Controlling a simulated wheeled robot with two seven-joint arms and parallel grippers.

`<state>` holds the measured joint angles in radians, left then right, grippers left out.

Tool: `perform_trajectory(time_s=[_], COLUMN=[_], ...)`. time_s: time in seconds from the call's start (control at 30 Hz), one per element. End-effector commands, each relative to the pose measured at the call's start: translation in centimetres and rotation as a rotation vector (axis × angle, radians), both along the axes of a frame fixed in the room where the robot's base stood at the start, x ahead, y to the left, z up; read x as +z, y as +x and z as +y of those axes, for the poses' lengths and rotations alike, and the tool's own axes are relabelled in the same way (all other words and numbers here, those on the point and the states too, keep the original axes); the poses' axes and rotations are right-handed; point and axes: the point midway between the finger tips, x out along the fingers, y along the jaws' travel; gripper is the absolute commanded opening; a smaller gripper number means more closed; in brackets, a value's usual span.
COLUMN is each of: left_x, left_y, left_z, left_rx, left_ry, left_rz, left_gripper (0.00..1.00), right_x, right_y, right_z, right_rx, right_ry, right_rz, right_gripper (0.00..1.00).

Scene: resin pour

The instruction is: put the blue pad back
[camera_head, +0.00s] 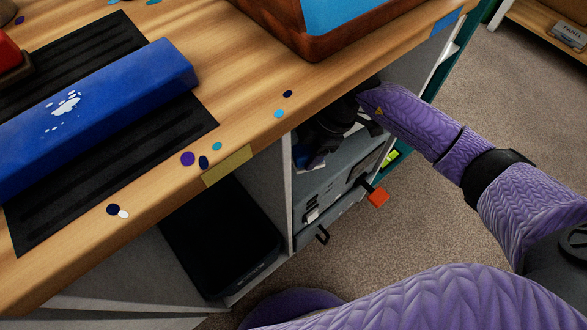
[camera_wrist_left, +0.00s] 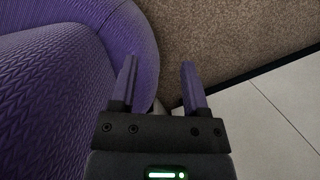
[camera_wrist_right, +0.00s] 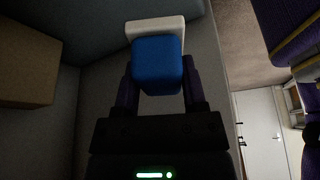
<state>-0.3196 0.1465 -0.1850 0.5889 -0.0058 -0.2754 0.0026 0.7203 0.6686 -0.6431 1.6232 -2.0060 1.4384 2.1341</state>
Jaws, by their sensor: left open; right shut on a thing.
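The blue pad (camera_wrist_right: 157,65) is a small blue block between the fingers of my right gripper (camera_wrist_right: 156,84), which is shut on it. A white piece (camera_wrist_right: 155,27) shows just beyond the pad; I cannot tell whether they are joined. In the head view my right gripper (camera_head: 315,158) is dark and reaches into the open shelf compartment (camera_head: 330,172) under the tabletop. The pad is mostly hidden there. My left gripper (camera_wrist_left: 158,85) is open and empty, over the carpet beside my purple body.
A long blue block (camera_head: 95,110) with white splatter lies on a black ribbed mat (camera_head: 205,118) on the wooden table. A black bin (camera_head: 225,245) sits below. A brownish box (camera_wrist_right: 28,65) is left of the pad.

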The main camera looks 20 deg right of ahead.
Motion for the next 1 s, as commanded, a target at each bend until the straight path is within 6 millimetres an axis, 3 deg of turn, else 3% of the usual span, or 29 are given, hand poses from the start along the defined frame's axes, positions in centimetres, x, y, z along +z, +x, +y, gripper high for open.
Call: perform_trajectory(time_s=[0.1,0.2,0.37,0.57,0.77,0.8,1.0], left_x=[-1.1,-2.5,-3.5,-6.4,-6.2,-6.2,-6.0], left_y=[-0.1,-0.2,-0.2,-1.8,-2.0,-2.2,-2.6], left_z=[0.0,-0.1,-0.1,-0.1,-0.2,-0.2,-0.2], left_rx=[0.001,0.000,0.001,0.000,0.001,0.001,0.001], left_ry=[-0.001,-0.001,-0.002,-0.002,-0.002,-0.003,-0.002], left_rz=[0.004,0.014,0.017,0.058,0.062,0.064,0.072], left_gripper=[0.59,0.59,0.59,0.59,0.59,0.59,0.59], right_x=[-0.4,-2.4,-3.7,-7.9,-7.1,-7.1,-7.1], right_y=[0.4,0.3,0.3,0.3,0.4,0.4,0.4], right_z=[2.3,2.3,2.2,2.3,2.6,2.6,2.6], right_rx=[0.002,-0.001,-0.001,0.001,-0.002,-0.001,-0.001], right_ry=[0.002,-0.001,-0.001,-0.001,-0.001,-0.001,-0.001], right_rz=[0.000,0.007,0.006,0.009,0.001,0.002,0.001], right_gripper=[0.00,0.00,0.00,0.00,0.00,0.58,1.00])
